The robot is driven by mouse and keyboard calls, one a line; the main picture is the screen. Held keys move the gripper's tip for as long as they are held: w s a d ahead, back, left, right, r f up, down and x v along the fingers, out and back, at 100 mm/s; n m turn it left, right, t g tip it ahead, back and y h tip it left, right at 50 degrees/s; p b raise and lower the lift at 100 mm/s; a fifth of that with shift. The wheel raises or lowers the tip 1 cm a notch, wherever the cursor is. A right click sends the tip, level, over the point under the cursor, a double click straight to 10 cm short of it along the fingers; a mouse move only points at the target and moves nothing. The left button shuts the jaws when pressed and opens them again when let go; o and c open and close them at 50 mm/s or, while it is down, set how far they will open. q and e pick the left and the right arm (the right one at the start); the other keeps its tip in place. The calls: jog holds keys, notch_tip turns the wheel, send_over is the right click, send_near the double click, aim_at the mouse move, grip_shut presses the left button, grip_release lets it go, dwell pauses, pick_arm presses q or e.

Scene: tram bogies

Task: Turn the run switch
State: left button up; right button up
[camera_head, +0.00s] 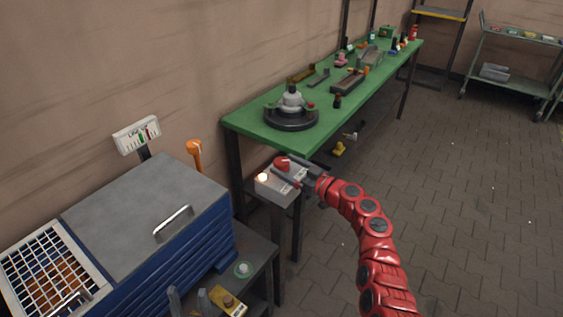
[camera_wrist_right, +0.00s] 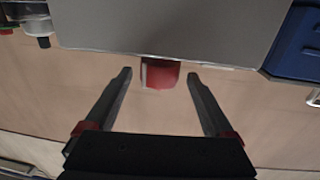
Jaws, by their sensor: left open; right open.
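The run switch is a red knob (camera_head: 281,163) on a grey box (camera_head: 264,187) on a post beside the green table. A light glows on the box's left side. In the right wrist view, the red knob (camera_wrist_right: 160,73) shows a pale stripe and stands out from the edge of the grey box face (camera_wrist_right: 170,28). My right gripper (camera_head: 284,170) is at the box, with its fingers reaching toward the knob. In the wrist view its open fingers lie on either side of the knob, with a gap on each side. My left gripper is not in view.
The green table (camera_head: 250,122) runs back along the wall, with a dark round fixture (camera_head: 291,117) near its front end. A blue drawer cabinet (camera_head: 190,245) with a grey top stands at left, near an orange item (camera_head: 195,152). The floor at right is clear.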

jog(key=shift+x, duration=1.15)
jog(key=c, duration=1.4)
